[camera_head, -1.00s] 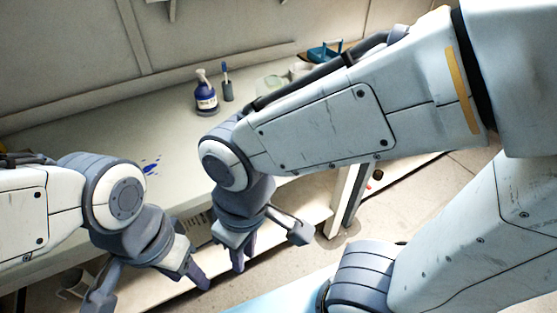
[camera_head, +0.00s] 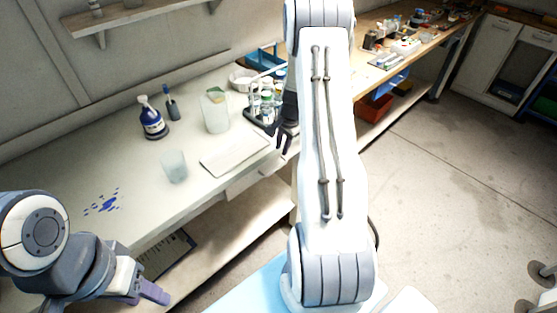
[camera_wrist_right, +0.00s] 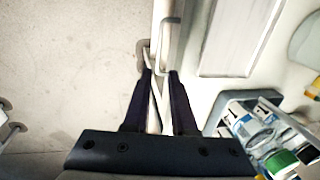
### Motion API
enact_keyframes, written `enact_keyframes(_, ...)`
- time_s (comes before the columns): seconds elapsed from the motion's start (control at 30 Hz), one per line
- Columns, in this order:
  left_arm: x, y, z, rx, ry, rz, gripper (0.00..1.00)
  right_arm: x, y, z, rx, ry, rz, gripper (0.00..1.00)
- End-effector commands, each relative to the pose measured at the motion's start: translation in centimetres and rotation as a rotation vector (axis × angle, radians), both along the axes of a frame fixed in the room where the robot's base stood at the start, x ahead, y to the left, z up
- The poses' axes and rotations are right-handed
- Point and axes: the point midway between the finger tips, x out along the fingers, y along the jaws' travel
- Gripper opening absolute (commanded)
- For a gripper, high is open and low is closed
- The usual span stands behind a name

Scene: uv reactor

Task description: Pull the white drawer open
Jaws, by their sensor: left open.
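The white drawer (camera_head: 246,183) sits under the worktop's front edge, left of my right arm in the head view. Its front is partly hidden by that arm. In the right wrist view, a pale edge and a grey handle (camera_wrist_right: 142,51) lie just ahead of the fingertips. My right gripper (camera_wrist_right: 160,73) has its dark fingers apart there, and a thin pale strip shows between them. Contact cannot be told. In the head view, my right gripper (camera_head: 284,142) is near the table edge, partly hidden. My left gripper (camera_head: 145,293) is open and empty at the lower left.
On the white worktop (camera_head: 75,165) are a blue-labelled bottle (camera_head: 152,120), a clear cup (camera_head: 174,166), a beaker (camera_head: 215,113), a flat tray (camera_head: 235,152) and a bottle rack (camera_head: 264,104). Open floor (camera_head: 440,190) lies to the right.

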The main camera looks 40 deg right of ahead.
Motion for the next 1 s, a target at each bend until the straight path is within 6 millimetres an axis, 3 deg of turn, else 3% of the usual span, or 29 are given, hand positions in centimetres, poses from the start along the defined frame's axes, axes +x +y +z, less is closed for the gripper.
enact_keyframes(0.6,0.0,0.0,1.3,0.0,0.0,0.001,0.5,1.7,-0.2,-9.2,0.001,0.002,-0.013,0.25)
enact_keyframes(1.0,0.0,0.0,1.4,0.0,0.0,0.001,0.5,1.9,-0.2,-10.4,0.0,0.0,-0.012,0.25)
